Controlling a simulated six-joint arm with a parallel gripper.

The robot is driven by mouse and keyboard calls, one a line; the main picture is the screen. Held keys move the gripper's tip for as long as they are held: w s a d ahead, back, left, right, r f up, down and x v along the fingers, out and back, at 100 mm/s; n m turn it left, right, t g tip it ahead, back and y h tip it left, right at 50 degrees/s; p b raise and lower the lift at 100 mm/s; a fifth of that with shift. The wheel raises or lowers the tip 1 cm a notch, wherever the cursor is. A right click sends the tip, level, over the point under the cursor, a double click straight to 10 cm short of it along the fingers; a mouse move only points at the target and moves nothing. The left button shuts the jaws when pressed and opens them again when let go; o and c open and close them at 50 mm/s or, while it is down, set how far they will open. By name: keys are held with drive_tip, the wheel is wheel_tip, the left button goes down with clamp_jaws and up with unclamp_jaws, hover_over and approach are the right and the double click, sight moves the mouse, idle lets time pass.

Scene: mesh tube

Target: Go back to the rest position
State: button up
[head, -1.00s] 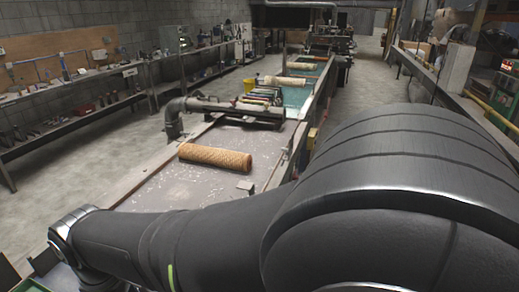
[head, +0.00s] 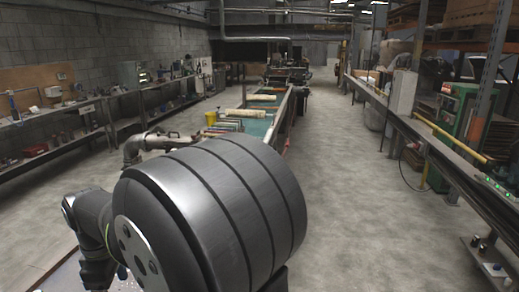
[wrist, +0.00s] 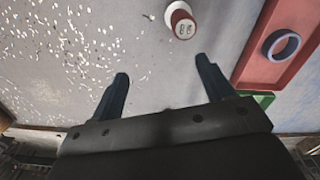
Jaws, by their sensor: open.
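My gripper (wrist: 163,88) shows in the wrist view as two dark blue fingers standing well apart. Nothing is between them. They are over a grey tabletop (wrist: 150,60) strewn with small white chips. In the head view my own arm fills the lower left and middle and hides most of the near table (head: 62,280). The orange mesh tube is not in sight in the head view now.
A red-and-white object (wrist: 180,22) stands beyond the fingertips. Pale rolls (head: 240,113) lie on the far line.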

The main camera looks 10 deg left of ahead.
drive_tip(key=s+a+f, duration=0.1)
drive_tip(key=a+f, duration=0.1)
drive_tip(key=a, duration=0.1)
drive_tip(key=s+a+f, duration=0.2)
drive_tip(key=a, duration=0.1)
drive_tip(key=s+a+f, duration=0.2)
drive_tip(key=a+f, duration=0.1)
drive_tip(key=shift+s+a+f, duration=0.1)
drive_tip(key=shift+s+a, duration=0.1)
drive_tip(key=shift+a, duration=0.1)
drive_tip(key=shift+d, duration=0.1)
drive_tip(key=w+d+r, duration=0.7)
drive_tip(key=d, duration=0.2)
drive_tip(key=s+d, duration=0.2)
drive_tip(key=s, duration=0.5)
drive_tip(key=shift+s+d+r, duration=0.15)
drive_tip(key=shift+s+r, duration=0.1)
drive_tip(key=shift+r, duration=0.15)
drive_tip(key=shift+w, duration=0.1)
